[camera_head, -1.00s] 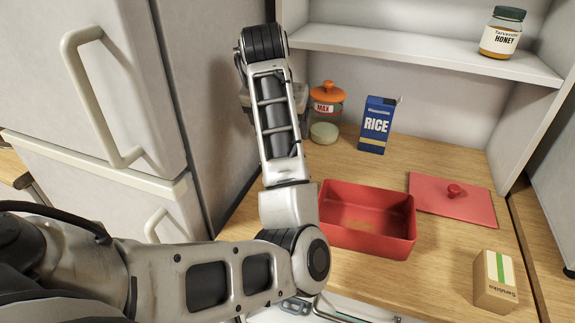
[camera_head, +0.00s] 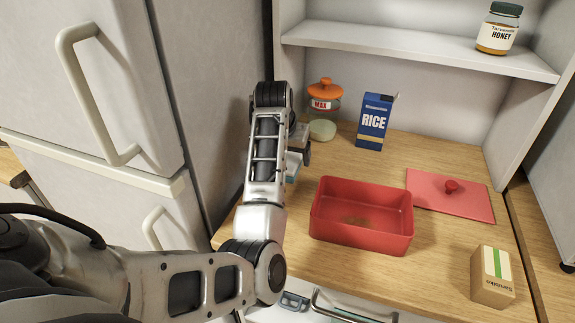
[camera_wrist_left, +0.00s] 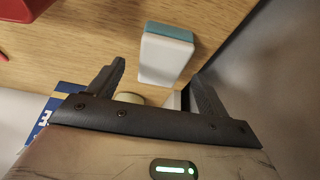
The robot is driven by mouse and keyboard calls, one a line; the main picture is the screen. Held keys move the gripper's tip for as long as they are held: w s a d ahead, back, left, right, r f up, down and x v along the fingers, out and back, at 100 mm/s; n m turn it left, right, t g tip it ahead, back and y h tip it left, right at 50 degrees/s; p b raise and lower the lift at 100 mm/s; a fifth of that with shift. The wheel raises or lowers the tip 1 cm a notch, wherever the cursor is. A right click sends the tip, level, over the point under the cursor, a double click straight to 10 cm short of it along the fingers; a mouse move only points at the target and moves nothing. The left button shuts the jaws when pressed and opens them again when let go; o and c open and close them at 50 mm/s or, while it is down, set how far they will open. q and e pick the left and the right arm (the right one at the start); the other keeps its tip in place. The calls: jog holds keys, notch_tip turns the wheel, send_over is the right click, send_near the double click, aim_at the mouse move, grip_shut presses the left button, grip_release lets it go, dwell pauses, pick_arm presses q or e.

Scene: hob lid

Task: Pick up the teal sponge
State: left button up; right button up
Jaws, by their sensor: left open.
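The teal sponge (camera_wrist_left: 170,33), with a white side, stands on the wooden counter in the left wrist view. It lies just beyond and between the fingertips of my left gripper (camera_wrist_left: 158,70), whose two fingers are spread apart with nothing gripped. In the head view my left arm mostly hides the sponge, and a small bit of teal (camera_head: 291,179) shows beside the arm. My left gripper (camera_head: 300,145) is partly hidden there behind its own wrist, low over the counter. My right gripper is not in view.
A rice box (camera_head: 374,122), an orange-lidded jar (camera_head: 322,105) and a small carton (camera_head: 492,278) stand on the counter. The fridge (camera_head: 110,100) borders the left.

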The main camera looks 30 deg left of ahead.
pick_arm(q)
jog(key=x, duration=0.3)
jog(key=shift+f, duration=0.1)
jog(key=c, duration=1.1)
jog(key=shift+o, duration=0.2)
